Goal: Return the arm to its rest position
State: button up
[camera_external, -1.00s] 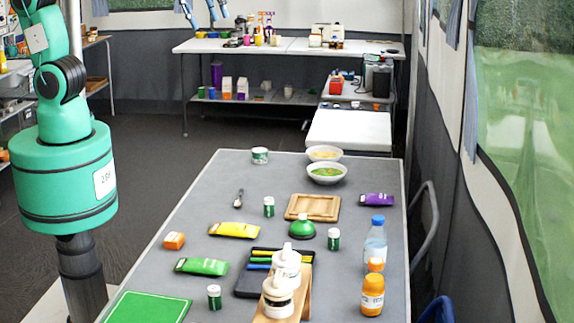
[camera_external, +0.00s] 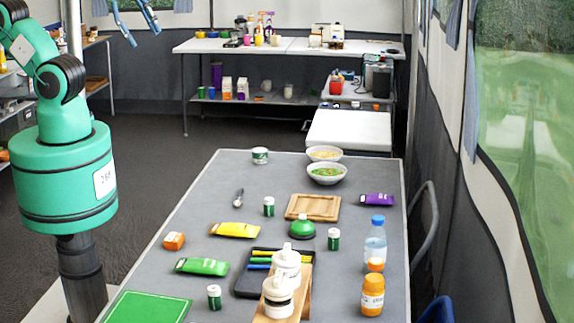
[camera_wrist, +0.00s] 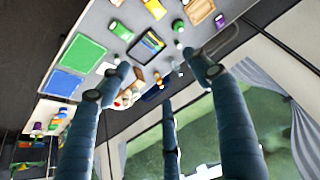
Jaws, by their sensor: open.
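My green arm (camera_external: 62,75) stands at the left of the external view, beside the grey table. My gripper (camera_external: 143,37) shows only in part at the top edge, its blue fingers pointing down, well clear of the table. In the wrist view the fingers of my gripper (camera_wrist: 158,78) are spread wide with nothing between them. The wrist and upper arm are cut off by the top of the external view.
The grey table (camera_external: 215,195) holds a wooden board (camera_external: 313,207), a green mat (camera_external: 148,307), white bowls (camera_external: 326,173), bottles (camera_external: 375,245) and several small items. A white bench (camera_external: 290,46) stands at the back. The floor (camera_external: 150,150) between is clear.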

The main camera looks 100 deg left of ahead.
dwell(0.3)
notch_tip(320, 180, down, 4)
jog(key=b, duration=0.3)
jog(key=shift+r+b, duration=0.1)
jog(key=shift+b, duration=0.3)
